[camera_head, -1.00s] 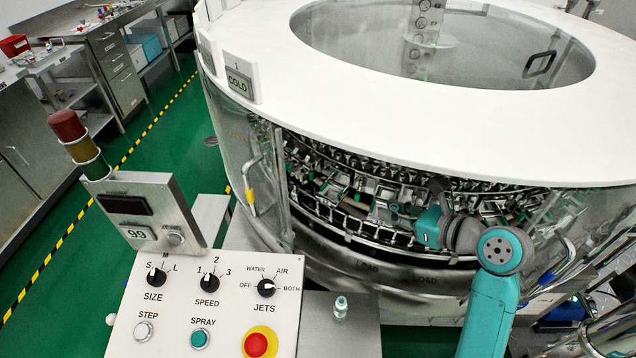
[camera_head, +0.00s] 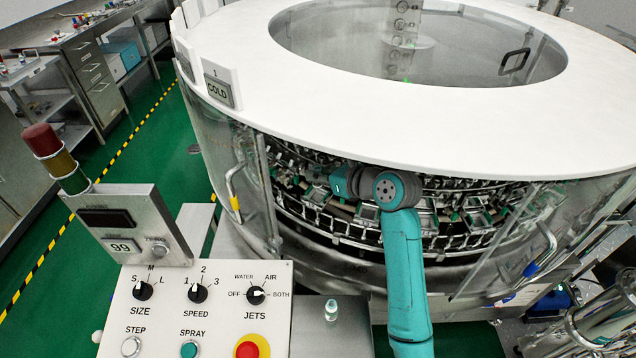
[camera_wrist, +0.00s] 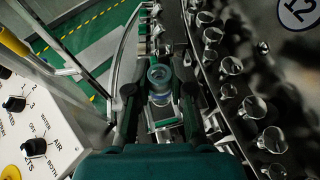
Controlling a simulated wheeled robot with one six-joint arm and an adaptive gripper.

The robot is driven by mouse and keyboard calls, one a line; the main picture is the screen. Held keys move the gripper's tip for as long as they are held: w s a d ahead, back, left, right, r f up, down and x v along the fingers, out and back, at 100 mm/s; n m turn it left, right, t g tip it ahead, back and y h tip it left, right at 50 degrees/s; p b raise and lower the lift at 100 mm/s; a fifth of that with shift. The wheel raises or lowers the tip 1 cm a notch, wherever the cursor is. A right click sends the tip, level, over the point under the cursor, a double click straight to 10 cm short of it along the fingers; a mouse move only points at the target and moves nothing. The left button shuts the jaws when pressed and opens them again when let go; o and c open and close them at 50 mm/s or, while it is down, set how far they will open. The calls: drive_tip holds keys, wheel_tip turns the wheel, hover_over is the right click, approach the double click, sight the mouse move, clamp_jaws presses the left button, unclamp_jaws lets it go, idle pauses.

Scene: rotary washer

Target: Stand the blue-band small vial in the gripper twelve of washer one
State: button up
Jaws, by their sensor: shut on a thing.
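In the wrist view my gripper (camera_wrist: 158,98) is shut on a small vial (camera_wrist: 158,76), with one dark finger on each side of it. The vial is clear with a bluish band and is seen from its top end. In the head view my arm reaches into the washer opening and the vial cannot be made out there. Washer one (camera_head: 420,120) is a large round machine with a white top and a sign (camera_head: 218,90) reading 1 COLD. A round plate (camera_wrist: 298,12) marked 12 shows in the wrist view, beside a row of washer grippers (camera_wrist: 230,66). Which holder belongs to twelve is unclear.
The control panel (camera_head: 205,275) with knobs and a red button stands at the front left. Another small vial (camera_head: 331,310) stands on the steel ledge (camera_head: 345,338) beside it. The washer's clear guard (camera_head: 215,150) and its handle bound the opening.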

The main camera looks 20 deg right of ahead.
sight(321, 184)
drive_tip(key=shift+f, duration=1.7)
drive_tip(key=shift+f, duration=0.45)
drive_tip(key=o, duration=0.5)
drive_tip(key=shift+r, duration=0.1)
drive_tip(key=shift+r, duration=0.3)
drive_tip(key=v, duration=1.2)
